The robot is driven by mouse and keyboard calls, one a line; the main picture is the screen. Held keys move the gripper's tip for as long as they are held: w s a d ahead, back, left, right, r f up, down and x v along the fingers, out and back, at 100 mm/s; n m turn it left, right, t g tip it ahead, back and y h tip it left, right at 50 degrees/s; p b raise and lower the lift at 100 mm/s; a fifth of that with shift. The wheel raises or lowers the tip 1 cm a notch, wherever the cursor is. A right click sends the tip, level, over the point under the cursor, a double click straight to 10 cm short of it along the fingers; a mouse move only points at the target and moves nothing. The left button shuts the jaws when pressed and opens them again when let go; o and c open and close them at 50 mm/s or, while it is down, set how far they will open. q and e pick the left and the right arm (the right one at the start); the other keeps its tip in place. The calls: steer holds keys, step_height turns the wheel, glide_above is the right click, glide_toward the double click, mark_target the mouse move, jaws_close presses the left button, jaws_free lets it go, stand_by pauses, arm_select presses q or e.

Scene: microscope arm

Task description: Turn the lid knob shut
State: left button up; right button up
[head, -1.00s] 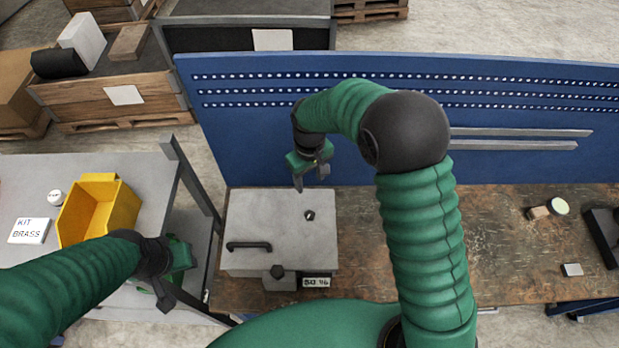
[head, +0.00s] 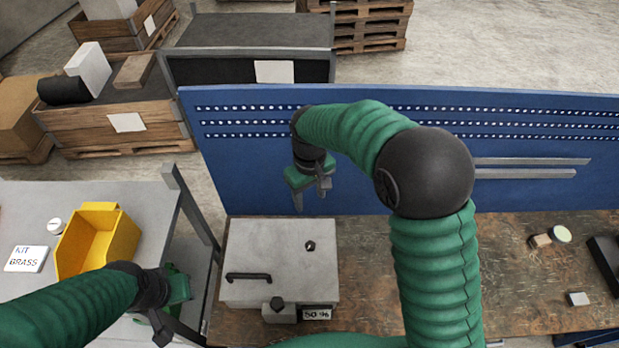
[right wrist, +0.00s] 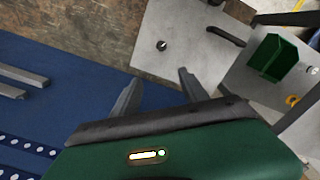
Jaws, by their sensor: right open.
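A grey metal box with a flat lid (head: 285,236) sits at the left end of the wooden bench. A small dark knob (head: 310,246) stands on the lid and also shows in the right wrist view (right wrist: 162,45). A black bar handle (head: 248,277) lies near the lid's front left.
A blue perforated panel (head: 250,170) rises behind the bench, close to my right gripper. A grey side table with a yellow bin (head: 122,235) and a white kit card (head: 26,259) stands to the left. Small items lie at the bench's right; its middle surface is bare.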

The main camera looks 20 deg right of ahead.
step_height(320, 180, up, 13)
steer(key=b, duration=0.2)
steer(key=shift+f+b, duration=0.15)
steer(key=shift+b, duration=0.25)
